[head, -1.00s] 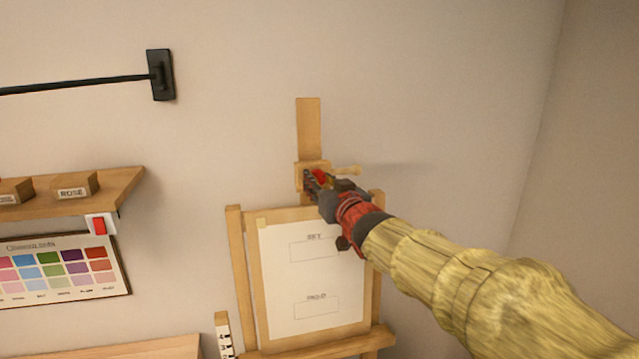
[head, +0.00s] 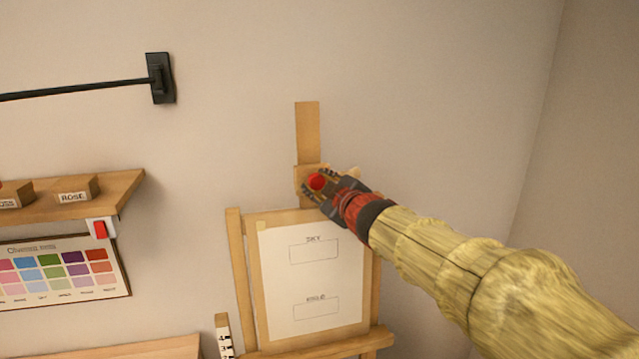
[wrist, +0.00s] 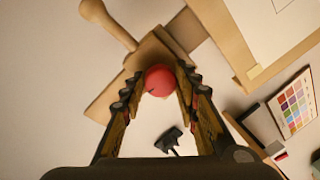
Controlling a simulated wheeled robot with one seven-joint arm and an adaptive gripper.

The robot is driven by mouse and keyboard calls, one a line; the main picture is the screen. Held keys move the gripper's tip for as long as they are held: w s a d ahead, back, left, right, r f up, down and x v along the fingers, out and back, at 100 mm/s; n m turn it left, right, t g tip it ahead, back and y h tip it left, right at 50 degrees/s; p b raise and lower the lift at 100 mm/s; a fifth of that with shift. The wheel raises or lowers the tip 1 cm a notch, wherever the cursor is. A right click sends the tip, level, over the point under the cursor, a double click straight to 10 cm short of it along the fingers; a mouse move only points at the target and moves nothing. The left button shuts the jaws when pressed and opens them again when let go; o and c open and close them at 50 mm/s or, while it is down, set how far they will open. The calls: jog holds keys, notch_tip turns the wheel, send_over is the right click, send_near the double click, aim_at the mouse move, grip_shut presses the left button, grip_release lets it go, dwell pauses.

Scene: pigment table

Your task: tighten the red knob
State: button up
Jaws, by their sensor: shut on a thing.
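In the wrist view the round red knob (wrist: 160,81) lies between my fingertips, in front of the wooden block (wrist: 145,60). My gripper (head: 320,184) is shut on the knob, one finger on each side; it also shows in the wrist view (wrist: 159,84). A wooden peg handle (wrist: 108,22) sticks out from the block; in the head view it is mostly hidden behind my gripper.
The easel holds a white sheet (head: 285,275) marked SKY. At left are a shelf (head: 120,195) with labelled blocks, a red switch (head: 99,229) and a colour chart (head: 60,268). A black wall rail (head: 80,90) runs above. The wall right of the mast is clear.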

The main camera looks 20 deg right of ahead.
jog(key=shift+r+n, duration=0.1)
jog(key=shift+n, duration=0.7)
jog(key=o, duration=1)
jog(key=shift+o, duration=0.8)
jog(key=s+d+r, duration=0.1)
jog(key=s, duration=1)
jog(key=shift+s+d+r, duration=0.15)
jog(key=shift+s+r, duration=0.15)
jog(key=shift+s, duration=0.1)
